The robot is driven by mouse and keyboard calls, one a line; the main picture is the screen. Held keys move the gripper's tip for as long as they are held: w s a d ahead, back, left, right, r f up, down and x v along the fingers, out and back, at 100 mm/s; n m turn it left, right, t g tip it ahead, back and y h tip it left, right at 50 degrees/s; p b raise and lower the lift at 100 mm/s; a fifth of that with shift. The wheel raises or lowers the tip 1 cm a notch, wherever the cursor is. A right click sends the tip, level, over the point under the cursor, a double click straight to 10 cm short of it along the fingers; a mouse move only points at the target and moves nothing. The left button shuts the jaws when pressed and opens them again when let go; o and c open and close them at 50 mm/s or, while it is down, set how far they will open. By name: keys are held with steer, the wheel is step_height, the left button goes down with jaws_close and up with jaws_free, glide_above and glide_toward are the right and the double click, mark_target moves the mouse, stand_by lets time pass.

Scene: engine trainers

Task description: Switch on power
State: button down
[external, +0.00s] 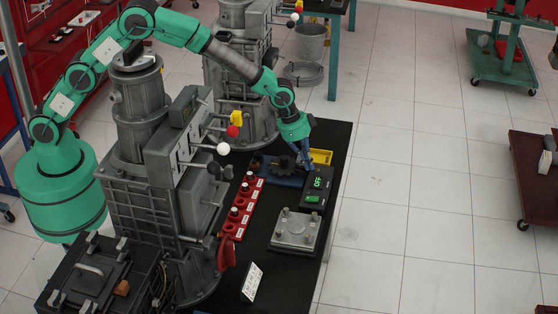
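A black power box (318,191) stands on the black bench top in the external view. Its upper face shows the word OFF in green, with a small green switch (312,199) just below it. My green arm reaches over from the left, and its end points down just behind and to the left of the box. My gripper (304,162) is small and dark against the dark bench, above the far end of the box. I cannot tell whether its fingers are open or shut, or whether it touches anything.
A grey metal block (295,231) sits in front of the box. A red strip (240,209) with several knobs lies to the left, beside a grey engine trainer (140,190) with protruding levers. A yellow tray (320,157) and a dark gear-like part (283,164) lie behind.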

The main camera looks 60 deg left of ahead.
steer(key=b, duration=0.2)
glide_above(315, 197)
step_height(315, 197, down, 10)
steer(key=shift+d+r, duration=0.1)
steer(key=shift+x, duration=1.1)
steer(key=shift+s, duration=0.15)
steer(key=shift+f+g+y+p, duration=0.3)
steer(key=shift+p, duration=0.35)
steer(key=shift+f, duration=0.25)
steer(key=shift+s+a+r, duration=0.3)
steer(key=shift+s+a, duration=0.1)
steer(key=shift+a, duration=0.1)
